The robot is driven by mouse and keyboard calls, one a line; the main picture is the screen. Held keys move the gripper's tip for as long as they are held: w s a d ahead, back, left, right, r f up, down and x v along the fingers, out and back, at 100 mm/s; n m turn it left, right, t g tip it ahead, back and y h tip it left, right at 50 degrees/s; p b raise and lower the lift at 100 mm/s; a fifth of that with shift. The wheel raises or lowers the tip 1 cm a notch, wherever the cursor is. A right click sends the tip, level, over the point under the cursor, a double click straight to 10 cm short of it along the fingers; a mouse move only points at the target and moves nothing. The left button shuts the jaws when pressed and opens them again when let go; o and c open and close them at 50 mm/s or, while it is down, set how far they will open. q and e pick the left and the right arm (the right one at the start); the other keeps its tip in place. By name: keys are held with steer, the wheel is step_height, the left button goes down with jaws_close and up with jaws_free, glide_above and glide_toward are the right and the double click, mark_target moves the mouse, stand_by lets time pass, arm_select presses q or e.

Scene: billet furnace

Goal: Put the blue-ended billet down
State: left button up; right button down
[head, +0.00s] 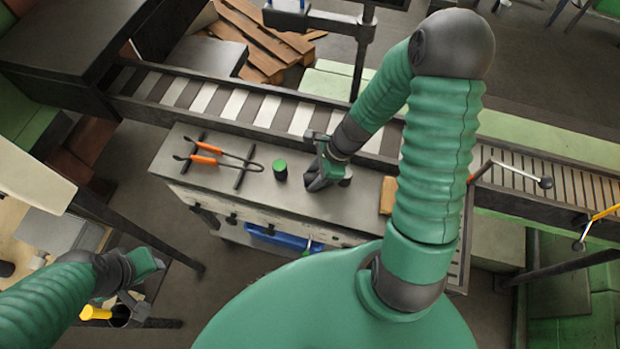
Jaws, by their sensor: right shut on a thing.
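My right gripper (318,180) reaches down to the grey bench top (220,180), near the middle of the bench. It is shut on a dark piece, which the fingers mostly hide. No blue end shows, and I cannot tell whether the piece touches the bench. A short dark billet with a green end (280,168) stands upright on the bench, just left of the gripper. My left gripper (140,285) is at the lower left, away from the bench. Its fingers are too unclear to tell whether it is open.
Orange-handled tongs (215,155) lie on dark bars at the bench's left. A tan block (388,195) is at its right. A slatted conveyor (240,107) runs behind. A yellow-handled object (95,313) is beside my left gripper. The bench front between tongs and green-ended billet is clear.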

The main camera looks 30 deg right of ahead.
steer(key=shift+s+d+f, duration=0.1)
steer(key=shift+d, duration=0.3)
steer(key=shift+a, duration=0.55)
steer(key=shift+w+a, duration=0.25)
steer(key=shift+a, duration=0.3)
steer(key=shift+s+d, duration=0.1)
steer(key=shift+d, duration=0.6)
steer(key=shift+a, duration=0.3)
arm_select(q)
steer(key=shift+w+a, duration=0.1)
steer(key=shift+a, duration=0.05)
steer(key=shift+r, duration=0.1)
arm_select(e)
steer(key=shift+r, duration=0.25)
